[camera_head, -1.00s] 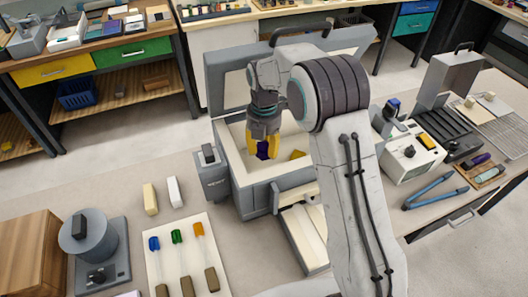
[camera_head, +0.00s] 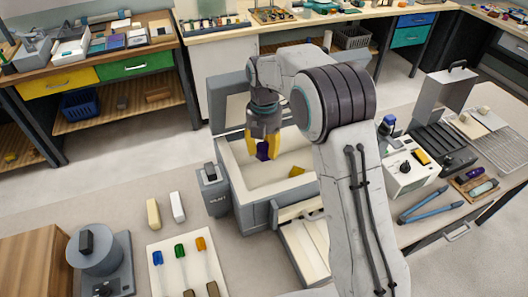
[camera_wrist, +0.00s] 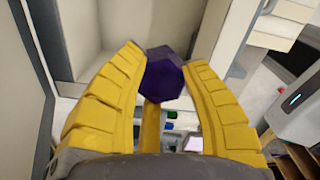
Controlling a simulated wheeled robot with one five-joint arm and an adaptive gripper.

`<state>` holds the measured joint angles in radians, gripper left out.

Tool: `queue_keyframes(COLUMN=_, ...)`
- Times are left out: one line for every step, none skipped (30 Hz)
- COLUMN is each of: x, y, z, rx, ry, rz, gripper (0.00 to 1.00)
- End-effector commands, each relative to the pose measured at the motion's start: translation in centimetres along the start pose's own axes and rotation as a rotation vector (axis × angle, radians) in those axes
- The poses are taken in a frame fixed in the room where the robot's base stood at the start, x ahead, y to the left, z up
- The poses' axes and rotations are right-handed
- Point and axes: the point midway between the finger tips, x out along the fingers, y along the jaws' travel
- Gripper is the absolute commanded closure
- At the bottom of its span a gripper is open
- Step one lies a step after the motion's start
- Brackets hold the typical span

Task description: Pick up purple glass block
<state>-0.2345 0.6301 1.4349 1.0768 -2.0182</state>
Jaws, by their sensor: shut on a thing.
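The purple glass block (camera_head: 263,151) is a small dark purple faceted piece. It sits between the yellow fingertips of my gripper (camera_head: 264,148), which is shut on it. In the head view my gripper hangs over the open white-lined box (camera_head: 226,157). The wrist view shows the block (camera_wrist: 163,74) pinched between the two curved yellow fingers (camera_wrist: 161,78). Its sides are partly hidden by the fingertips. From these views I cannot tell the exact height of the block above the box floor.
A yellow piece (camera_head: 296,171) lies inside the box. A white tray (camera_head: 158,262) with coloured-tipped tools stands at the front left, near two pale bars (camera_head: 153,213). A grey device (camera_head: 101,262) stands left of it. Blue pliers-like tool (camera_head: 432,208) lies at right.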

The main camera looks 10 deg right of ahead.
Motion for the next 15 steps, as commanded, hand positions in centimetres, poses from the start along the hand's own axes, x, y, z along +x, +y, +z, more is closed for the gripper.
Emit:
queue_keyframes(x=-0.37, y=0.03, z=0.01, rx=0.000, ry=-0.001, rz=0.002, gripper=0.95)
queue_keyframes(x=-0.53, y=0.04, z=0.02, rx=0.000, ry=-0.001, rz=0.002, gripper=0.95)
queue_keyframes(x=-0.71, y=0.04, z=0.02, rx=0.000, ry=-0.001, rz=0.002, gripper=0.95)
queue_keyframes(x=-0.81, y=0.04, z=0.01, rx=0.000, ry=-0.001, rz=0.002, gripper=0.95)
queue_keyframes(x=-0.89, y=0.02, z=0.01, rx=0.000, ry=-0.001, rz=0.002, gripper=0.95)
queue_keyframes(x=-0.95, y=0.01, z=0.00, rx=0.000, ry=-0.001, rz=0.001, gripper=0.95)
queue_keyframes(x=-0.97, y=0.00, z=0.00, rx=0.000, ry=-0.001, rz=0.001, gripper=0.95)
queue_keyframes(x=-0.98, y=0.00, z=0.00, rx=0.000, ry=0.000, rz=0.001, gripper=0.95)
queue_keyframes(x=-0.98, y=0.00, z=0.00, rx=0.000, ry=0.000, rz=0.001, gripper=0.95)
queue_keyframes(x=-0.97, y=0.00, z=0.00, rx=0.000, ry=0.000, rz=0.001, gripper=0.95)
queue_keyframes(x=-0.97, y=0.00, z=0.00, rx=0.000, ry=0.000, rz=0.001, gripper=0.95)
queue_keyframes(x=-0.97, y=0.00, z=0.00, rx=0.000, ry=0.000, rz=0.001, gripper=0.95)
queue_keyframes(x=-0.96, y=0.00, z=0.00, rx=0.000, ry=0.000, rz=0.001, gripper=0.95)
queue_keyframes(x=-0.95, y=-0.01, z=-0.01, rx=0.000, ry=0.000, rz=0.001, gripper=0.95)
queue_keyframes(x=-0.91, y=-0.09, z=-0.04, rx=0.000, ry=-0.001, rz=0.001, gripper=0.95)
